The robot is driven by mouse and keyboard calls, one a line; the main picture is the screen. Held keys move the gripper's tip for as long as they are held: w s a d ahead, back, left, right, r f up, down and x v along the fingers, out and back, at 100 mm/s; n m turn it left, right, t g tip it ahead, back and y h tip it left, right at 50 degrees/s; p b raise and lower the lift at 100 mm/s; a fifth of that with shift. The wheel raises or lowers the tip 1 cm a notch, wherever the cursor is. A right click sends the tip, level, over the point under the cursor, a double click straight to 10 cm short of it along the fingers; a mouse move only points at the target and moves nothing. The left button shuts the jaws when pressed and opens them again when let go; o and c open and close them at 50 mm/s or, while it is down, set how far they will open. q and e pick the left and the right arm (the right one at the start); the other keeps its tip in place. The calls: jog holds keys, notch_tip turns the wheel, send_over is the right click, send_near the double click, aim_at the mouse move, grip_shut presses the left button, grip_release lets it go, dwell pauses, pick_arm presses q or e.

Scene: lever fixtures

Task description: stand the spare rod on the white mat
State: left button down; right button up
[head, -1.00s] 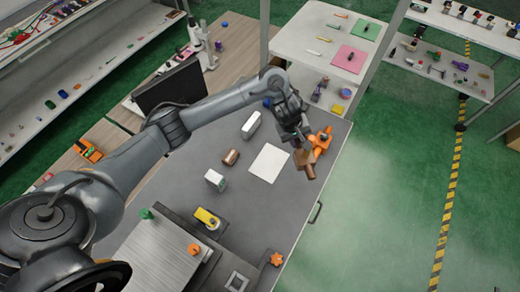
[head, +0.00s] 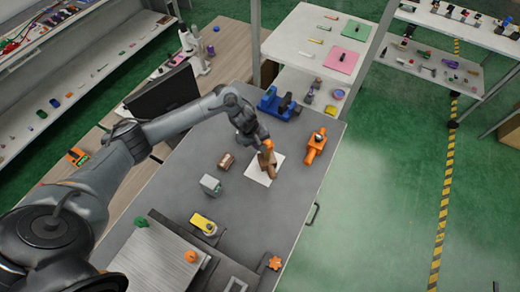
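The white mat (head: 257,176) lies flat on the grey table, partly covered in view by my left gripper and what it holds. My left gripper (head: 266,149) is over the mat and appears shut on a brown rod (head: 268,163). The rod is roughly upright with its lower end over the mat; I cannot tell whether it touches. A copper-brown cylinder (head: 227,162) lies on its side on the table, left of the mat. My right gripper is not in view.
An orange fixture (head: 314,149) stands right of the mat and a blue fixture (head: 280,104) behind it. A grey-white box (head: 210,184) and a yellow lever fixture (head: 203,223) are at the front left. The table between mat and orange fixture is clear.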

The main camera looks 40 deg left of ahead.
pick_arm(q)
jog(key=shift+a+f, duration=0.2)
jog(key=shift+f, duration=0.15)
notch_tip(320, 180, down, 3)
jog(key=shift+b, duration=0.35)
jog(key=shift+f, duration=0.25)
jog(key=shift+f, duration=0.15)
jog(key=c, duration=0.9)
grip_release()
jog(key=shift+p+v, duration=1.2)
jog(key=shift+v, duration=4.95)
